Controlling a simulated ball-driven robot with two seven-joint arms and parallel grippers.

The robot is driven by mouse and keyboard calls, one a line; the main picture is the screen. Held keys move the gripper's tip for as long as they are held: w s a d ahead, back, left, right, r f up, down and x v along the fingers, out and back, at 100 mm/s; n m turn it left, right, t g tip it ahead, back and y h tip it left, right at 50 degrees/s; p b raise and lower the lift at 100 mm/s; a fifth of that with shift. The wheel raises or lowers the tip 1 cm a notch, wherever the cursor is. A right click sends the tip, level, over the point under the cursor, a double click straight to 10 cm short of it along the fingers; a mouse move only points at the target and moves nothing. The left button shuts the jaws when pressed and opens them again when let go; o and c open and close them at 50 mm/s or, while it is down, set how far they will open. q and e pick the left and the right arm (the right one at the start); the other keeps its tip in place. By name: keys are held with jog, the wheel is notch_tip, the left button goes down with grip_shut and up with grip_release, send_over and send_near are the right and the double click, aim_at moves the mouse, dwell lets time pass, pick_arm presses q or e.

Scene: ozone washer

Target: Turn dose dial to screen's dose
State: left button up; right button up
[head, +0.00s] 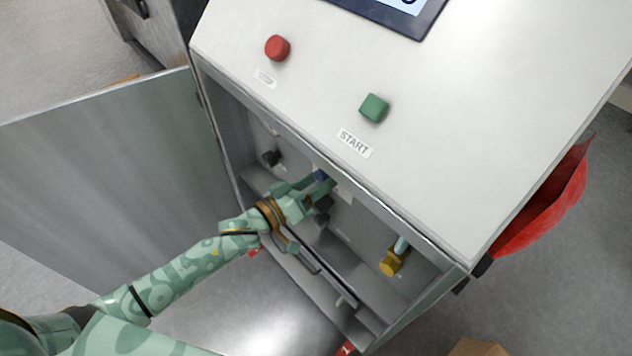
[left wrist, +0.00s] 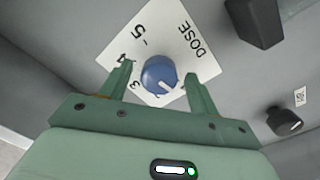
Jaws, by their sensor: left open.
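The dose dial (left wrist: 158,71) is a round blue knob on a white plate (left wrist: 199,62) marked DOSE, with a 5 and other numbers partly hidden. A pale pointer mark shows on the knob's lower right edge in the left wrist view.
The cabinet door (head: 100,180) stands open at left. On the sloped panel are a red stop button (head: 277,48) and a green start button (head: 374,107). A yellow valve handle (head: 393,262) is inside at right. Dark knobs (left wrist: 285,122) flank the dial. A red bag (head: 548,205) hangs outside.

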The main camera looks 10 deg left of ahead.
pick_arm(q)
jog(key=c, duration=1)
jog(key=shift+o, duration=0.2)
